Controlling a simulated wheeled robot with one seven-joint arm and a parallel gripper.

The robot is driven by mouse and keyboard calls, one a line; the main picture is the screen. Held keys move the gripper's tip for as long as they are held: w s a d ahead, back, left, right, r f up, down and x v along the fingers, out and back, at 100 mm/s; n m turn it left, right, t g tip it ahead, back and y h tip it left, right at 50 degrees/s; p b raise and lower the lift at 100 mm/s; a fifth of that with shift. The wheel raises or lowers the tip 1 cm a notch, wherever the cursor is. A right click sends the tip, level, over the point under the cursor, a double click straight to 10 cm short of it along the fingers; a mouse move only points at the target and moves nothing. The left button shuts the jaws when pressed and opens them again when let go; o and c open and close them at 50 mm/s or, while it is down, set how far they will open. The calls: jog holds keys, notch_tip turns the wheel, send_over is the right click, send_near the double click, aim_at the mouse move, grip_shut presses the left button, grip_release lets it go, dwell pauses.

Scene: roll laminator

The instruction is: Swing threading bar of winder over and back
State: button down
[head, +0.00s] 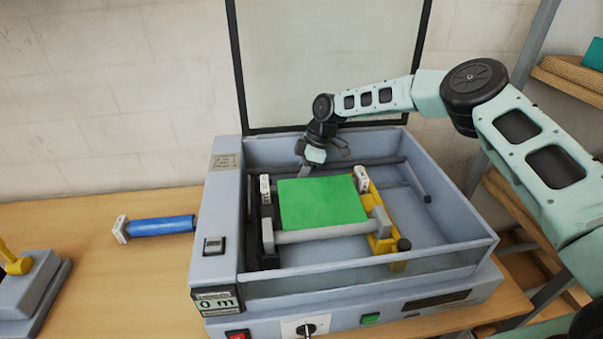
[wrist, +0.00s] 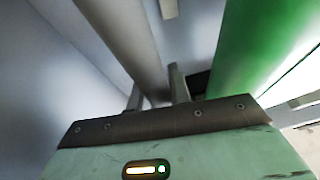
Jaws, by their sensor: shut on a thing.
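The winder's threading bar is a dark grey rod (head: 380,163) along the back inside of the laminator's open tray in the head view. An arm with a dark knob (head: 427,198) runs forward from its right end. My gripper (head: 304,173) reaches down at the bar's left part, behind the green roll (head: 322,203). In the wrist view the grey bar (wrist: 125,35) runs down between my two fingers (wrist: 157,92), which are shut on it. The green roll (wrist: 245,45) is close on the right there. The exact contact is partly hidden.
The laminator (head: 222,250) has a raised clear lid (head: 325,60) behind the tray. A grey roller (head: 320,233) and a yellow bracket (head: 378,225) stand in front of the bar. A blue roll (head: 160,226) lies on the table at left. Shelves (head: 575,80) stand at right.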

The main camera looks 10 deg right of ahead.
jog(key=shift+s+a+f+g, duration=0.25)
jog(key=shift+s+f+g, duration=0.2)
jog(key=shift+f+g, duration=0.15)
jog(key=shift+r, duration=0.1)
jog(key=c, duration=1.3)
grip_release()
jog(key=shift+s+d+r, duration=0.1)
jog(key=shift+w+d+r+b, duration=0.15)
jog(key=shift+w+b, duration=0.05)
jog(key=shift+b, duration=0.15)
jog(key=b+v, duration=0.4)
jog(key=v, duration=0.7)
jog(key=shift+d+r+b, duration=0.15)
jog(key=shift+r+b, duration=0.15)
